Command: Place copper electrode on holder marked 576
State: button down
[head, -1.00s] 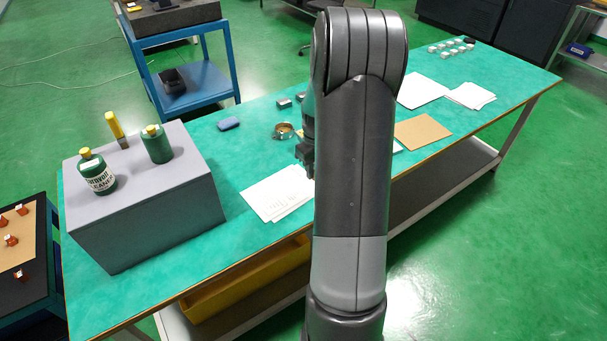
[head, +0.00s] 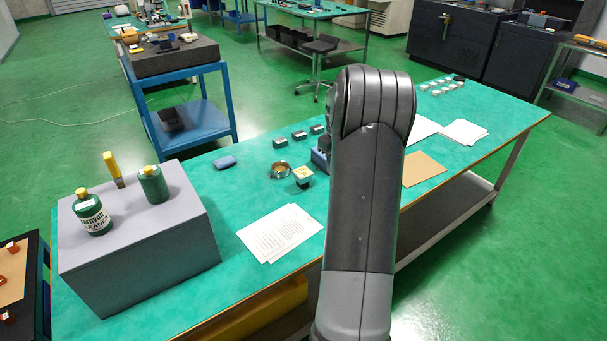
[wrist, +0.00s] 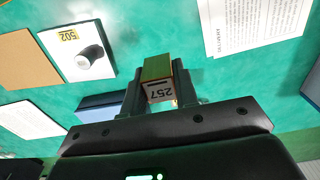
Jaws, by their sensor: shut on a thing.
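In the wrist view my gripper (wrist: 160,92) is shut on a small block (wrist: 157,70) with a green-brown side and a pale face whose upside-down digits seem to read 257. In the head view my arm hides the gripper and block. Small orange-red pieces with pale tops, possibly copper electrodes (head: 12,248), sit on the left stand. Dark blocks with pale tops, possibly holders (head: 299,135), stand in a short row at the bench's back. A small pale-topped piece (head: 303,173) stands by a round metal dish (head: 279,171). I cannot read 576 on anything.
A grey box (head: 130,255) with green bottles and a yellow-handled brush stands at the bench's left. Papers (head: 280,233) and a brown sheet (head: 424,168) lie flat. Small pale blocks (head: 440,86) stand at the far end.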

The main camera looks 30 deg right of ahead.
jog(key=w+d+r, duration=0.2)
jog(key=w+d, duration=0.2)
jog(key=w, duration=0.1)
send_over(303, 172)
notch_tip(303, 172, down, 6)
jog(key=shift+f, duration=2.3)
jog(key=c, duration=1.1)
grip_release()
jog(key=shift+f, duration=0.15)
